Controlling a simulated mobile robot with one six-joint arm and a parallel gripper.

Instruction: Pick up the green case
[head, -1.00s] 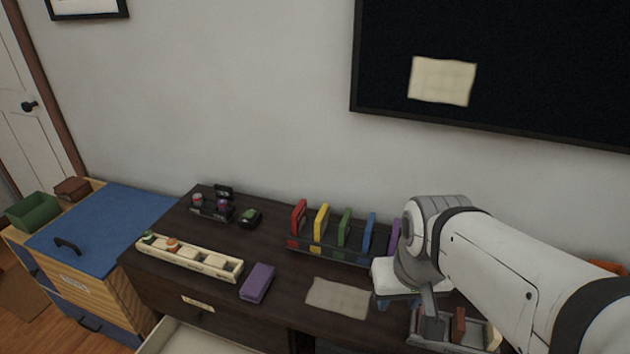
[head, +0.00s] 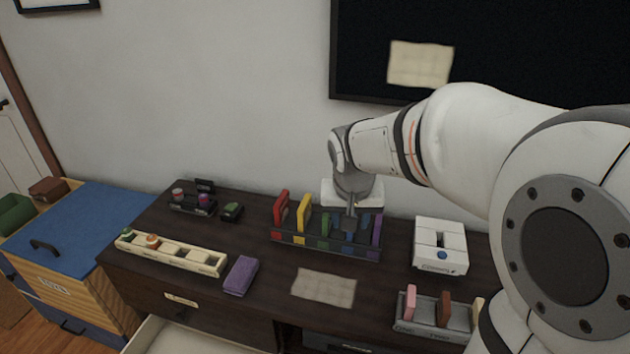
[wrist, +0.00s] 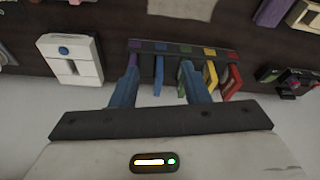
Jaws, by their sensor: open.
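The green case (head: 325,224) stands upright in the middle of a dark rack (head: 290,240), between a yellow case (head: 304,214) and a blue case (head: 364,223). In the wrist view, the green case (wrist: 186,70) is partly hidden by the right finger, and the blue case (wrist: 159,66) shows between the fingers. My gripper (head: 350,222) hangs over the rack; in the wrist view my gripper (wrist: 162,92) has its two blue-grey fingers apart, with nothing held. Whether a finger touches any case cannot be told.
A red case (head: 280,209) and a purple case (head: 376,230) stand at the rack's ends. A white box (head: 440,246) is to the right. A purple block (head: 240,275) and a beige cloth (head: 324,288) lie in front. The wall is close behind.

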